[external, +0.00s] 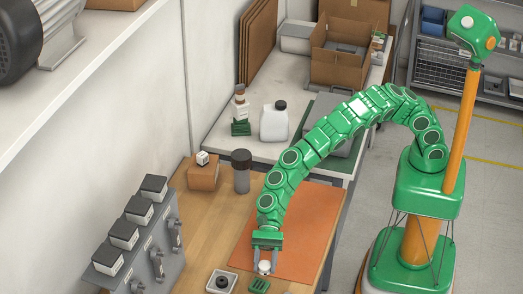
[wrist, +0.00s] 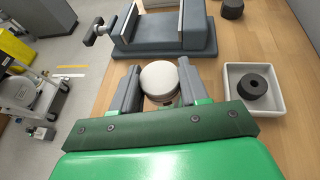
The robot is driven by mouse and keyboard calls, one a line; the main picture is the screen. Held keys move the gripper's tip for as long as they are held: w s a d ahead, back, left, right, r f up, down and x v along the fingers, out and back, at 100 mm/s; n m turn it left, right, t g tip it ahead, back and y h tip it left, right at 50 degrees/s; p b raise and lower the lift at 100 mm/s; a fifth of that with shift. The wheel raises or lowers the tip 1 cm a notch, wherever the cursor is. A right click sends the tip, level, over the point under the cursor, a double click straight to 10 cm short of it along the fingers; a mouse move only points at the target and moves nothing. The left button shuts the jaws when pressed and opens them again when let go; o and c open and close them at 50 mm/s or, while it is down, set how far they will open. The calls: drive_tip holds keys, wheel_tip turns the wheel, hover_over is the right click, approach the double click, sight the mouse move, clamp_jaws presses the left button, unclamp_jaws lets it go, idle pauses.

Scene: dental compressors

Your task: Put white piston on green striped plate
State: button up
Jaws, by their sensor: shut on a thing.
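The white piston (external: 264,267) is between the fingers of my gripper (external: 265,270) in the external view. In the wrist view my gripper (wrist: 158,78) is shut on the white piston (wrist: 160,78), whose round pale top faces the camera. The green striped plate (external: 259,286) lies on the wooden table near the bottom edge of the external view, just below my gripper in the picture. I cannot tell the height between piston and plate. The plate is not clearly visible in the wrist view.
A white square dish (external: 221,281) with a black ring sits beside the plate; it also shows in the wrist view (wrist: 231,108). A grey vise (wrist: 165,38) stands beyond the piston. An orange mat (external: 305,230) lies under my arm. A dark-capped bottle (external: 241,172) stands farther back.

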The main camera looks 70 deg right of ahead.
sight(259, 284)
drive_tip(key=shift+w+a+f, duration=0.3)
drive_tip(key=shift+a+f, duration=0.2)
drive_tip(key=shift+f, duration=0.2)
drive_tip(key=shift+w+a+f, duration=0.3)
drive_tip(key=shift+a+f, duration=0.15)
drive_tip(key=shift+f, duration=1.7)
drive_tip(key=shift+f, duration=0.1)
drive_tip(key=o, duration=1.1)
drive_tip(key=shift+w+d+r, duration=0.15)
drive_tip(key=shift+d+r, duration=0.3)
drive_tip(key=shift+d, duration=0.1)
drive_tip(key=shift+v, duration=5.4)
drive_tip(key=shift+f, duration=0.15)
